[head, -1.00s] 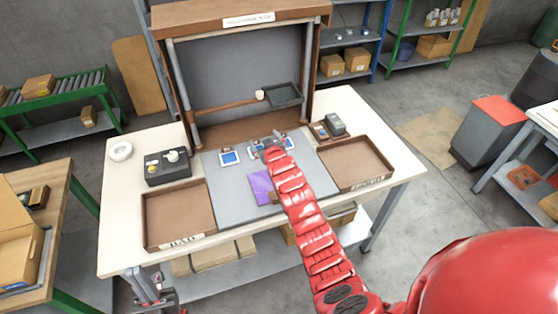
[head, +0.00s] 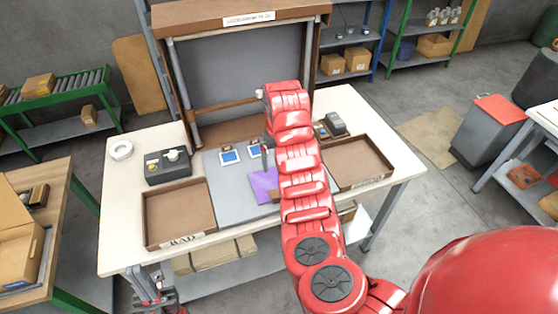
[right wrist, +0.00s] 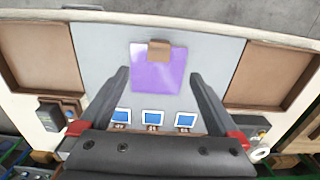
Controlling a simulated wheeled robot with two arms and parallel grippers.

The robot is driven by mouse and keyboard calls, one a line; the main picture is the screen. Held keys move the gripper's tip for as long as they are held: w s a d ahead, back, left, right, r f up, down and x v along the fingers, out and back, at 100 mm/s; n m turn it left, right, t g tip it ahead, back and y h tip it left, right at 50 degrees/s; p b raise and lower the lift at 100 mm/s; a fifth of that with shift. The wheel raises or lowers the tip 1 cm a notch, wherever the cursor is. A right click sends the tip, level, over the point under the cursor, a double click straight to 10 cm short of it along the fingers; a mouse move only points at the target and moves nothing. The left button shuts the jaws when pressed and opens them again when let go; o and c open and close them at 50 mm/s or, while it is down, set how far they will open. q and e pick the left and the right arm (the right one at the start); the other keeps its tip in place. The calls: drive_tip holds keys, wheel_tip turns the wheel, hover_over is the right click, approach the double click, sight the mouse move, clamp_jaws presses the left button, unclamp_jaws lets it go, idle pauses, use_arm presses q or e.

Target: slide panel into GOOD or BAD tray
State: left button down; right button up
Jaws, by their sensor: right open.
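The purple panel (head: 262,184) lies flat on the grey mat, with a brown block (right wrist: 158,50) at one edge. It also shows between my right fingers in the right wrist view (right wrist: 150,76). My right gripper (right wrist: 160,76) is open and empty above the mat; its arm hides most of it in the head view. The brown tray labelled BAD (head: 179,183) is left of the mat.
Blue-faced tiles (head: 229,157) lie behind the panel. A dark control box (head: 167,166) and a tape roll (head: 121,150) stand at the left, and a small dark device (head: 335,124) at the back right. A framed grey board (head: 220,85) rises behind. Both trays look empty.

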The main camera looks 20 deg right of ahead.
drive_tip(key=shift+f, duration=0.1)
drive_tip(key=b, duration=0.5)
approach(279, 193)
drive_tip(key=s+r, duration=0.1)
drive_tip(key=s, duration=0.1)
drive_tip(key=shift+s+a+r, duration=0.3)
drive_tip(key=shift+a+r, duration=0.05)
drive_tip(key=shift+a, duration=0.05)
drive_tip(key=shift+f, duration=0.35)
wheel_tip(279, 193, down, 5)
drive_tip(key=shift+f+p, duration=0.2)
drive_tip(key=shift+p, duration=0.85)
drive_tip(key=shift+f, duration=1.05)
